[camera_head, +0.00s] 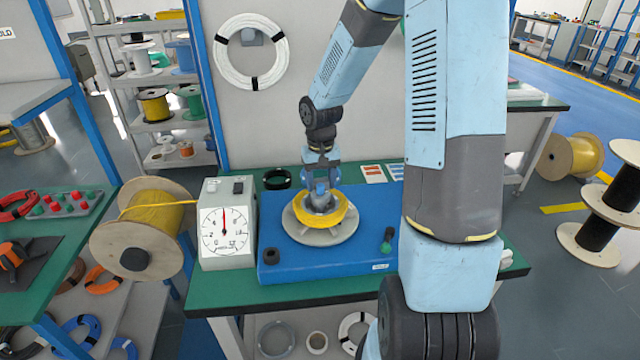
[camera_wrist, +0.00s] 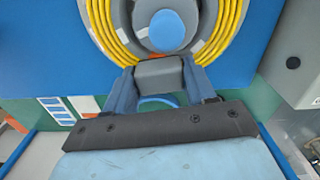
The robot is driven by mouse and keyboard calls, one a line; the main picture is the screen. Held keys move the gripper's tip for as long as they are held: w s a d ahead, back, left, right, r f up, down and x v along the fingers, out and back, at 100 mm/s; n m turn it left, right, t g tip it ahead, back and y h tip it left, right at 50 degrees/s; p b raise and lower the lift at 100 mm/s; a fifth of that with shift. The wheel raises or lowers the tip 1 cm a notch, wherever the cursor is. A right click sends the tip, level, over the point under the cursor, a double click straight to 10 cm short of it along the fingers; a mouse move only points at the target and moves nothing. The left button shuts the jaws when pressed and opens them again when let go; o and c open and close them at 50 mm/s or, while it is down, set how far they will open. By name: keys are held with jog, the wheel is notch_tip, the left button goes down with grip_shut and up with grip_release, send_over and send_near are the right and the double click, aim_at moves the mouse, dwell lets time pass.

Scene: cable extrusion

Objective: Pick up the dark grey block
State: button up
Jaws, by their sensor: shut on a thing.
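The dark grey block (camera_wrist: 160,74) sits between the two blue fingers of my gripper (camera_wrist: 158,82) in the wrist view. My gripper is shut on it. A blue round knob (camera_wrist: 166,31) and a yellow cable coil (camera_wrist: 229,25) lie just beyond the block. In the head view my gripper (camera_head: 320,178) points down close above the far side of the yellow coil (camera_head: 337,213), which rests on a pale round plate (camera_head: 320,237). The block cannot be made out clearly in the head view. I cannot tell whether it touches the hub.
The plate is on a blue machine base (camera_head: 378,225) on a green-topped bench (camera_head: 220,300). A white dial gauge (camera_head: 226,240) and a wooden spool of yellow cable (camera_head: 135,252) stand to the left. A green-topped knob (camera_head: 388,240) is at the base's right. A black ring (camera_head: 277,179) lies behind.

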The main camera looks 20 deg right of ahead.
aim_at(321, 180)
notch_tip(321, 180, up, 3)
jog(key=shift+r, duration=0.1)
jog(key=s+r, duration=0.2)
jog(key=r, duration=0.1)
jog(key=s+r, duration=0.2)
jog(key=s, duration=0.1)
jog(key=shift+r, duration=0.4)
jog(key=s+r, duration=0.4)
jog(key=s, duration=0.5)
jog(key=o, duration=0.6)
jog(key=shift+c, duration=0.2)
jog(key=c, duration=0.4)
